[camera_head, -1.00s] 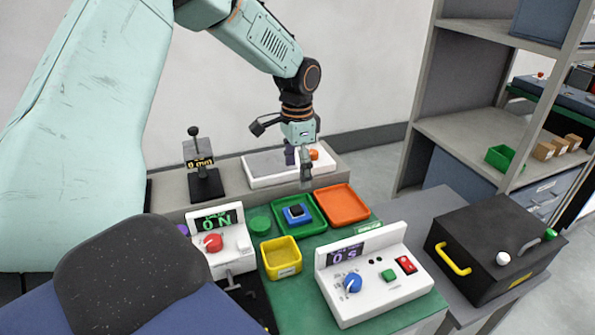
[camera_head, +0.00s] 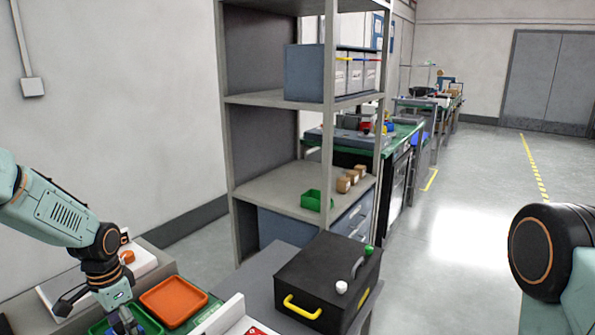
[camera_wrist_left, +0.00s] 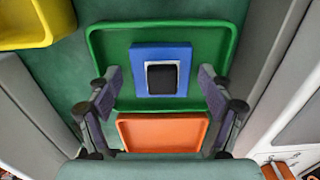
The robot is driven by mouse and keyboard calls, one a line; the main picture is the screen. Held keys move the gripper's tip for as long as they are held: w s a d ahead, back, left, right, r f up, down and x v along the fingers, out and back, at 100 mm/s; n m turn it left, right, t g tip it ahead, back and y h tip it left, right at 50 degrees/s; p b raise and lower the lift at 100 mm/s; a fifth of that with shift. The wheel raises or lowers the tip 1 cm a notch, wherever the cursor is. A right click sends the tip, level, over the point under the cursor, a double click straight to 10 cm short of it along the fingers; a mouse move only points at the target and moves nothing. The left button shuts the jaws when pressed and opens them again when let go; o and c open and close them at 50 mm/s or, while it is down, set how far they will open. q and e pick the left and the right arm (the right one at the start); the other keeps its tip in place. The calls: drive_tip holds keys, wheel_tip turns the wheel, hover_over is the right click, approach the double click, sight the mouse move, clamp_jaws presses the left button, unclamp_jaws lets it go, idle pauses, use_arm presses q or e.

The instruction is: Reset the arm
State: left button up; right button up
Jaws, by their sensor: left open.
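My left gripper (camera_head: 125,322) is at the lower left of the head view, pointing down over the green tray. In the left wrist view the left gripper (camera_wrist_left: 160,100) is open, with its fingers apart and nothing between them. A blue block with a black top (camera_wrist_left: 160,55) lies in the green tray (camera_wrist_left: 110,35), beyond the fingertips. An orange tray (camera_wrist_left: 162,133) is beside the green tray and also shows in the head view (camera_head: 173,300). A dark round joint of my right arm shows at the right edge of the head view; my right gripper is out of view.
A black box with a yellow handle (camera_head: 325,278) stands on the grey bench right of the trays. A grey shelf rack (camera_head: 290,190) holds a green bin (camera_head: 316,200) and small brown boxes (camera_head: 350,179). A yellow bin (camera_wrist_left: 30,22) is in the wrist view. Floor at right is clear.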

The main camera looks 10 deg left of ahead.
use_arm(q)
wheel_tip(320, 180, up, 3)
drive_tip(key=shift+w+f, duration=0.1)
drive_tip(key=shift+w, duration=0.05)
drive_tip(key=shift+r+p, duration=0.3)
drive_tip(key=shift+r, duration=0.15)
drive_tip(key=shift+f, duration=0.2)
